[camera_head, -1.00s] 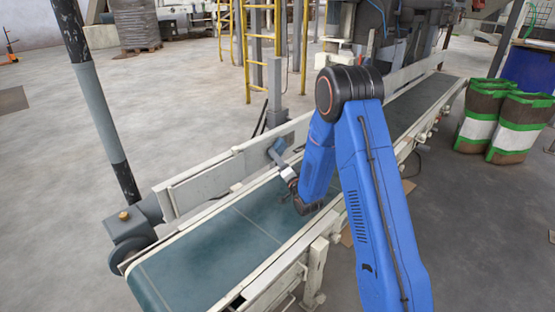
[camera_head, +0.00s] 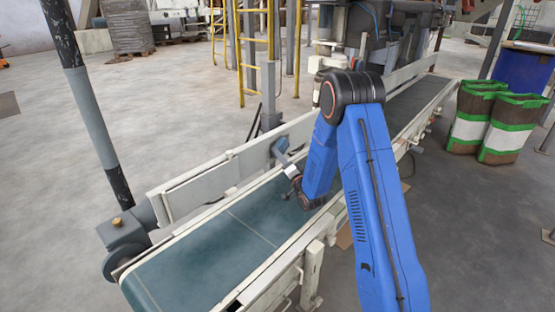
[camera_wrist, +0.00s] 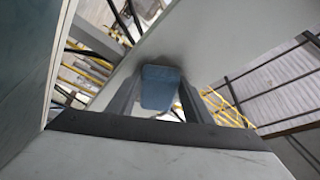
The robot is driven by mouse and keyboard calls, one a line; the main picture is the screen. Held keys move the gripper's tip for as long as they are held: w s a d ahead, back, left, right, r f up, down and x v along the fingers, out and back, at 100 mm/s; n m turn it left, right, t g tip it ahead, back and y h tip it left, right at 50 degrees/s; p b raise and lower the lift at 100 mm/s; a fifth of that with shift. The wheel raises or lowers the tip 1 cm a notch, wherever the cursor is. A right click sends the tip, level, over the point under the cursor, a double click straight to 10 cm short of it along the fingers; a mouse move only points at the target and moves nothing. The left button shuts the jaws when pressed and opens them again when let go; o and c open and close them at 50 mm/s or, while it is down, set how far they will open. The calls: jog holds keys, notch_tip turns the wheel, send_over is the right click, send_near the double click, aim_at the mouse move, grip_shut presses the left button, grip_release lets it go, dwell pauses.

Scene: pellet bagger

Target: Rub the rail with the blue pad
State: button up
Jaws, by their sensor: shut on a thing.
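The rail is the long pale side guard (camera_head: 215,177) along the far side of the green conveyor belt (camera_head: 215,250). Its pale face (camera_wrist: 215,40) fills much of the wrist view. My gripper (camera_head: 284,153) is shut on the blue pad (camera_head: 280,145), over the belt's far edge. In the wrist view the pad (camera_wrist: 160,87) sits between the two grey fingers, against or very close to the pale face, with a dark shadow around it. I cannot tell whether they touch. The pad's far side is hidden.
A striped post (camera_head: 90,110) stands beyond the belt's left end. A grey upright (camera_head: 268,95) and yellow ladders (camera_head: 240,55) stand behind the rail. Filled sacks (camera_head: 510,130) stand to the right. The floor at the left is clear.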

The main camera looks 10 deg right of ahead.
jog(key=w+d, duration=0.1)
jog(key=d, duration=0.1)
jog(key=w+d, duration=0.4)
jog(key=shift+d, duration=0.4)
dwell(0.7)
jog(key=shift+a, duration=0.1)
jog(key=shift+s+a, duration=1.15)
jog(key=shift+a, duration=0.2)
jog(key=shift+s+a, duration=0.95)
jog(key=shift+a, duration=0.45)
jog(key=shift+s+a, duration=0.95)
jog(key=shift+a, duration=0.4)
jog(key=shift+s+a, duration=0.95)
jog(key=shift+a, duration=0.45)
jog(key=shift+r, duration=0.1)
